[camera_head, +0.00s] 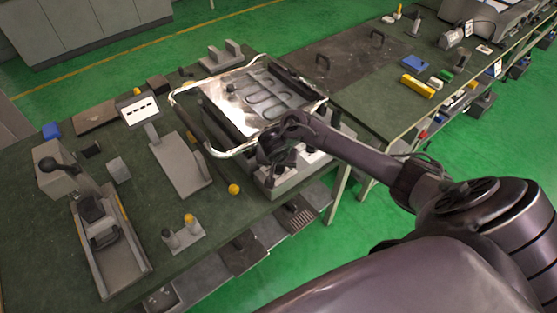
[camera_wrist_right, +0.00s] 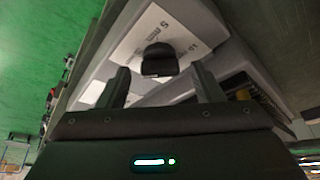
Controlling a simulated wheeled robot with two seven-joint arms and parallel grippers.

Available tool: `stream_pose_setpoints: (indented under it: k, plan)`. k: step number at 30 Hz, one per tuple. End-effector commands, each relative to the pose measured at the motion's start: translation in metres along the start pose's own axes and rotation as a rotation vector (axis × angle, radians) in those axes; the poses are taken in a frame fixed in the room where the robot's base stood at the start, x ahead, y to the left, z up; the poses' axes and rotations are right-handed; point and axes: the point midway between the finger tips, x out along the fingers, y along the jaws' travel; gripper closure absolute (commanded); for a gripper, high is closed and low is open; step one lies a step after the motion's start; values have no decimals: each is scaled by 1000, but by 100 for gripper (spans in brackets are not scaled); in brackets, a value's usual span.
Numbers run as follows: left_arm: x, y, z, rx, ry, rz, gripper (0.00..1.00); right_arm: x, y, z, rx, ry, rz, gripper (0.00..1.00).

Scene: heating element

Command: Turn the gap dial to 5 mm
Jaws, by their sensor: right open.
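The gap dial (camera_wrist_right: 158,60) is a black knob on a white scale plate (camera_wrist_right: 185,28) in the right wrist view. The plate carries printed marks, with a 5 and what looks like a 10 readable. Which mark the dial points to is unclear. My right gripper (camera_wrist_right: 160,72) is open, one finger on each side of the dial; I cannot tell whether they touch it. In the head view my right gripper (camera_head: 272,152) is over the front of the heating device (camera_head: 285,178) and hides the dial. My left gripper is not in view.
A metal-framed heating plate (camera_head: 250,97) lies behind the gripper on the green bench. To the left stand a tilted sign (camera_head: 140,109), a lever device (camera_head: 105,235) and a yellow ball (camera_head: 234,189). A yellow block (camera_head: 417,86) lies on the right bench.

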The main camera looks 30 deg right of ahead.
Motion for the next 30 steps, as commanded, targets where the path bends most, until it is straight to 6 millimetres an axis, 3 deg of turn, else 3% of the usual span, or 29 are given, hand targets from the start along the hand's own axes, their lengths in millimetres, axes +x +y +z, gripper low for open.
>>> stream_pose_setpoints:
  k: [10,20,30]
  plan:
    - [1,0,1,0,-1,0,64,5,0,0,-1,1,-1,40]
    - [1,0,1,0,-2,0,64,5,0,0,-2,1,-1,83]
    - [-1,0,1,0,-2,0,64,5,2,0,-45,0,-16,85]
